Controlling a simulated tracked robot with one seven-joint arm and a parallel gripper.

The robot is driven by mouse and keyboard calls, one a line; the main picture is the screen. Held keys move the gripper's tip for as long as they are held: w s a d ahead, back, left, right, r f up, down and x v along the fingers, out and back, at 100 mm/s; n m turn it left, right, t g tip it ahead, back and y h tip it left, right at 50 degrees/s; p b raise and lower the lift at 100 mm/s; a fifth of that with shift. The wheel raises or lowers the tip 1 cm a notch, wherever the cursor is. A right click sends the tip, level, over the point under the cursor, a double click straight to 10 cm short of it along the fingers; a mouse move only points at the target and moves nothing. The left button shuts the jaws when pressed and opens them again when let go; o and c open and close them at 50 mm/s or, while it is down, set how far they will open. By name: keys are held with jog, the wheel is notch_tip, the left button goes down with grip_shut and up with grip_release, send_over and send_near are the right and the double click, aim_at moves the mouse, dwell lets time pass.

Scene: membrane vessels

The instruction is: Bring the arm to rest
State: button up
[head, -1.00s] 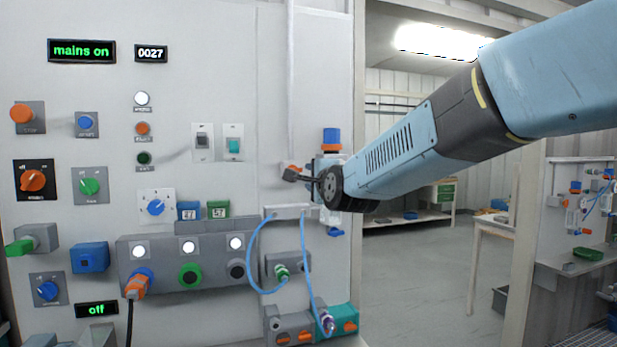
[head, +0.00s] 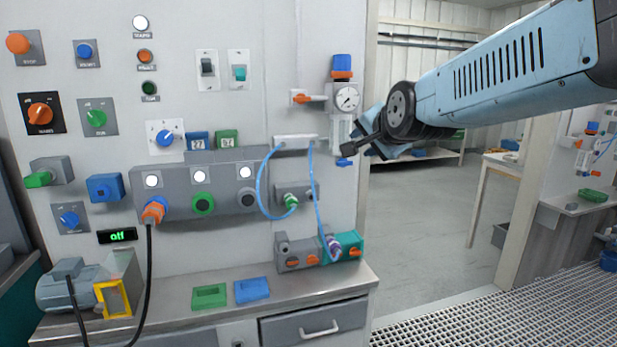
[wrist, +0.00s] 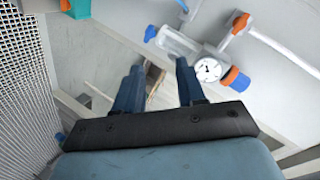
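My gripper (head: 366,143) is at the end of my light blue arm, which comes in from the upper right in the head view. It is in the air in front of the wall panel's right edge, close to the pressure gauge unit (head: 346,98). In the wrist view the two blue fingers of my gripper (wrist: 158,82) stand apart with nothing between them. The gauge unit also shows in the wrist view (wrist: 208,69), right of the fingers. I cannot tell whether a finger touches it.
The wall panel (head: 290,30) carries knobs, switches and a grey socket box (head: 195,187). A bench (head: 330,290) bears a motor (head: 75,287), a green tray (head: 209,297) and a blue tray (head: 252,290). Open floor (head: 430,240) lies right of the panel.

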jog(key=s+d+f+n+g+h, duration=0.1)
jog(key=s+d+f+n+g, duration=0.2)
jog(key=s, duration=0.8)
jog(key=s+d+f+n+g+h, duration=0.1)
jog(key=s+d+f+n+g, duration=0.3)
jog(key=s+d+f, duration=0.4)
jog(key=s+n, duration=0.1)
jog(key=s, duration=0.2)
jog(key=shift+f+n+g+h, duration=0.3)
jog(key=shift+f+n+h, duration=0.05)
jog(key=shift+n+h, duration=0.05)
